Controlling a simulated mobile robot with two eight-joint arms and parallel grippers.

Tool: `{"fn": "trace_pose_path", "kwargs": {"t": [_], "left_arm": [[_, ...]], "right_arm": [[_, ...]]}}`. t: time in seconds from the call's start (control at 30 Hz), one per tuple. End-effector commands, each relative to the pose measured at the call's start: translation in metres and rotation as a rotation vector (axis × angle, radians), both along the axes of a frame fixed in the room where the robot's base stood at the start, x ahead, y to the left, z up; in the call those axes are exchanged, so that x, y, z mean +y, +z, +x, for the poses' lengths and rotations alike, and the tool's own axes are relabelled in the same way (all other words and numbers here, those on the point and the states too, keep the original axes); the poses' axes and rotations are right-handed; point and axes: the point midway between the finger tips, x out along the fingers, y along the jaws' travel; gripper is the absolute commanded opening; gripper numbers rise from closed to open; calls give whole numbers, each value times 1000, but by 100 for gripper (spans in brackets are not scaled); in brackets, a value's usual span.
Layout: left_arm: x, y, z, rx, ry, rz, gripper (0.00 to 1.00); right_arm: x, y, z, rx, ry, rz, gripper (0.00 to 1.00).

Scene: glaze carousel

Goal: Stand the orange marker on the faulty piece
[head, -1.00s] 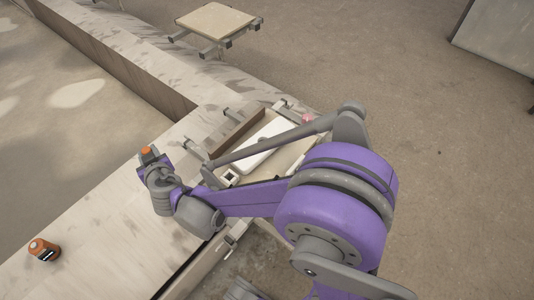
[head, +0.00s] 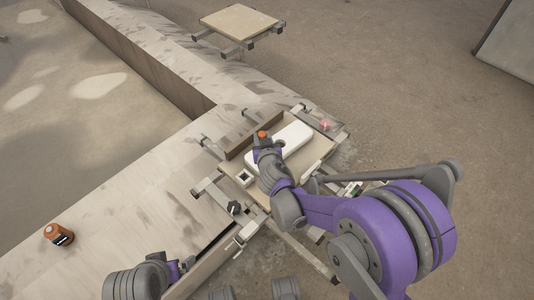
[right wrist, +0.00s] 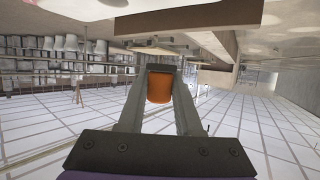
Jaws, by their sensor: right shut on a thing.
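My right gripper (head: 263,139) is shut on the orange marker (head: 262,133), whose top shows between the fingers. In the right wrist view the marker (right wrist: 159,88) sits between the two fingertips. In the head view the gripper overlaps the near left end of a white oblong piece (head: 293,139) lying on a wooden tray (head: 312,153). I cannot tell the gap between marker and piece. No fault on the piece can be made out. My left gripper (head: 185,265) is partly in view at the bottom, and its fingers are too unclear to read.
An orange-brown jar with a dark label (head: 58,235) stands on the pale ledge (head: 130,205) at left. Another board on a frame (head: 238,21) stands empty at the back. A dark bar (head: 240,146) edges the tray.

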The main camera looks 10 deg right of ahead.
Motion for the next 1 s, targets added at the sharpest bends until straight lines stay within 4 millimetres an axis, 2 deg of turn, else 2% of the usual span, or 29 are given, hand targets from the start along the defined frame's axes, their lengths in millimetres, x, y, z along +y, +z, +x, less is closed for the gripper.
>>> {"fn": "trace_pose_path", "kwargs": {"t": [0.03, 0.1, 0.37, 0.53, 0.97, 1.0], "left_arm": [[0, -9, 1, 3, 0, 0, 100], [0, -14, 1, 5, 0, 0, 100], [0, -22, 2, 7, 0, 0, 100], [0, -33, 3, 11, 0, 0, 100], [0, -36, 4, 12, 0, 0, 100], [0, -35, 4, 12, 0, 0, 100]], "right_arm": [[0, -16, 1, 2, -1, 0, 0], [0, -27, 1, 2, -1, 1, 0], [-1, -48, 0, 2, -3, 1, 0], [-1, -73, 0, 2, -3, 0, 0], [-1, -80, 0, 1, -4, 1, 0], [-1, -79, 0, 1, -4, 1, 40]]}}
